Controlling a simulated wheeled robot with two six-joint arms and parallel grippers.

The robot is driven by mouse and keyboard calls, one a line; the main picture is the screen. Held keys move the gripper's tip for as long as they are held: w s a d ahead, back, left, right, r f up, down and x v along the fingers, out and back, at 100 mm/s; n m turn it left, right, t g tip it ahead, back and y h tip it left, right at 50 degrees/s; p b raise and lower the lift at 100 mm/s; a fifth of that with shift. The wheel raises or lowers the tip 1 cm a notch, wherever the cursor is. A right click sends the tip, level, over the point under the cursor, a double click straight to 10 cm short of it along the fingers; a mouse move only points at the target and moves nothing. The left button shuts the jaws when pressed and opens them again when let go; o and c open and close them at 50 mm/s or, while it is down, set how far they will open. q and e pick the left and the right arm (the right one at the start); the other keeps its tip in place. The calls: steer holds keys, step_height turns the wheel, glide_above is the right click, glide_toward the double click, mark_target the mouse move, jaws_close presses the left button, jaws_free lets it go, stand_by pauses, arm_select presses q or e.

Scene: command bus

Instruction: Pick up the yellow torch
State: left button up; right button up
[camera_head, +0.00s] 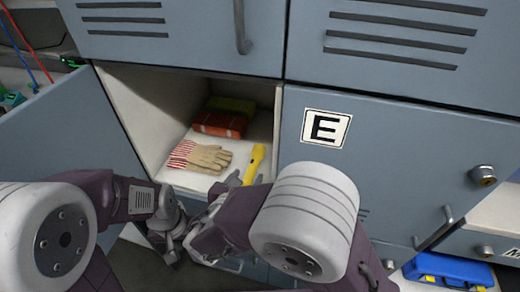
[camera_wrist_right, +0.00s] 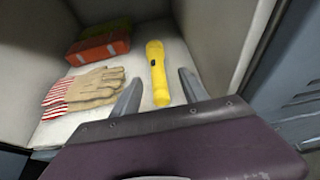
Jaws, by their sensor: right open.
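The yellow torch (camera_head: 256,163) lies on the white floor of the open locker compartment, to the right of the gloves. In the right wrist view the torch (camera_wrist_right: 158,72) points lengthwise away from me, its near end showing between my fingertips. My right gripper (camera_head: 245,179) is at the compartment's front edge, by the torch's near end. In the right wrist view its fingers (camera_wrist_right: 160,92) are apart, one on each side of the torch, with nothing gripped. My left gripper (camera_head: 168,240) hangs low in front of the lockers; its jaws are unclear.
Beige gloves with striped cuffs (camera_head: 200,157) lie left of the torch. An orange-red pack (camera_head: 219,124) and a green one (camera_head: 232,106) sit further back. The compartment walls are close on both sides. Its door (camera_head: 70,135) stands open at left. Locker E (camera_head: 400,150) is shut.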

mark_target(253, 164)
steer(key=shift+w+d, duration=0.2)
steer(key=shift+w, duration=0.35)
steer(key=shift+w+f, duration=0.15)
steer(key=shift+f, duration=0.05)
steer(key=b+x, duration=0.1)
steer(key=x, duration=0.3)
steer(key=b+x, duration=0.1)
steer(key=x, duration=0.3)
steer(key=shift+w+a+b, duration=0.2)
steer(key=shift+a+b, duration=0.15)
steer(key=shift+s+r, duration=0.1)
steer(key=shift+c, duration=0.6)
arm_select(q)
steer(key=shift+w+f, duration=0.25)
steer(key=shift+f, duration=1)
arm_select(e)
jaws_close()
